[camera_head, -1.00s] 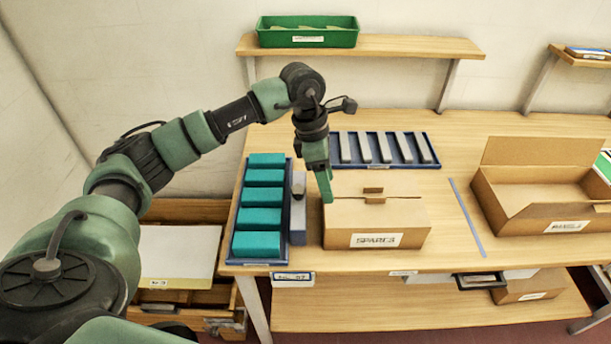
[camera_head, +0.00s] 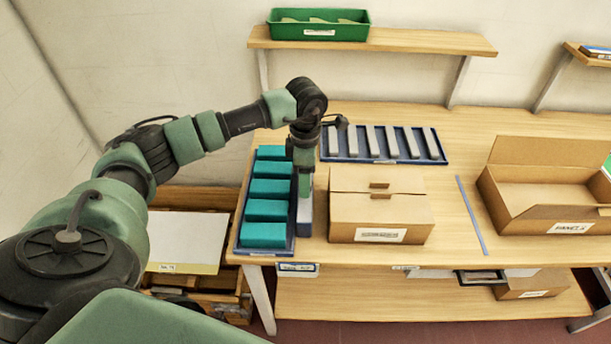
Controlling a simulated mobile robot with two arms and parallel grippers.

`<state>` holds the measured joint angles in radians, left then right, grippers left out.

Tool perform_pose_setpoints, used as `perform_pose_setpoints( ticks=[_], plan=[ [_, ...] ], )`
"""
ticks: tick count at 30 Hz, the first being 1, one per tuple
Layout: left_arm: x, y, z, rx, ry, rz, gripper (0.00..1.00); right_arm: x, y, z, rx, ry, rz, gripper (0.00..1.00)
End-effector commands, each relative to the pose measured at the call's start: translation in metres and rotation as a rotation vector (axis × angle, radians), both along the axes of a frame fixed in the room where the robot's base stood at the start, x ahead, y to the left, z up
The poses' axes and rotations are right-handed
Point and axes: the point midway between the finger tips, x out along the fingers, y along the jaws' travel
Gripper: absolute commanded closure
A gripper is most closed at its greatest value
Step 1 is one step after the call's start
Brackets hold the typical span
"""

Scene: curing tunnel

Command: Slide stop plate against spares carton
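The spares carton (camera_head: 352,215) is a closed brown box with a white label, standing on the wooden table. The stop plate appears to be the upright grey piece (camera_head: 304,215) between the blue tray of teal blocks and the carton. A narrow gap shows between it and the carton's left side. My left gripper (camera_head: 304,186) points down at the grey piece's upper part, left of the carton, and hides some of it. I cannot tell whether its fingers touch or grip the piece. My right gripper is not in view.
The blue tray (camera_head: 240,236) with several teal blocks lies just left of the grey piece. Another blue tray (camera_head: 434,146) with grey bars lies behind the carton. An open carton (camera_head: 505,200) stands at the right, beyond a blue strip (camera_head: 470,214) on clear tabletop.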

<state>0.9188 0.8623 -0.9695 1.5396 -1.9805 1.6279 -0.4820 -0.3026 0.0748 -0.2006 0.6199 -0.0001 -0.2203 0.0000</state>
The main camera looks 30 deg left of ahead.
Motion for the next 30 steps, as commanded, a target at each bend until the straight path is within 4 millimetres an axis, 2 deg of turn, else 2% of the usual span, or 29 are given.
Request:
perform_pose_setpoints(
  ticks=[3, 4, 9, 10, 30],
  plan=[
    [0.0, -0.0001, -0.0003, 0.0, 0.0, 0.0, 0.44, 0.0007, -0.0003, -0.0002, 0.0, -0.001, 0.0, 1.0],
    [-0.0001, -0.0002, -0.0003, -0.001, 0.001, 0.0, 0.49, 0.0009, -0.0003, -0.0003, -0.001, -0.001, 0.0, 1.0],
    [0.0, -0.0001, 0.0, 0.0, 0.0, 0.0, 0.96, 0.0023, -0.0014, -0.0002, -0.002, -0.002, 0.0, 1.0],
    [0.0, -0.0001, 0.0, 0.0, 0.0, 0.0, 1.0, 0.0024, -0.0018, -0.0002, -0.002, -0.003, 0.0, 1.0],
    [0.0002, 0.0, 0.0007, -0.001, -0.001, 0.001, 1.0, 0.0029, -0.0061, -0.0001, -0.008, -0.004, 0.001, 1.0]
  ],
)
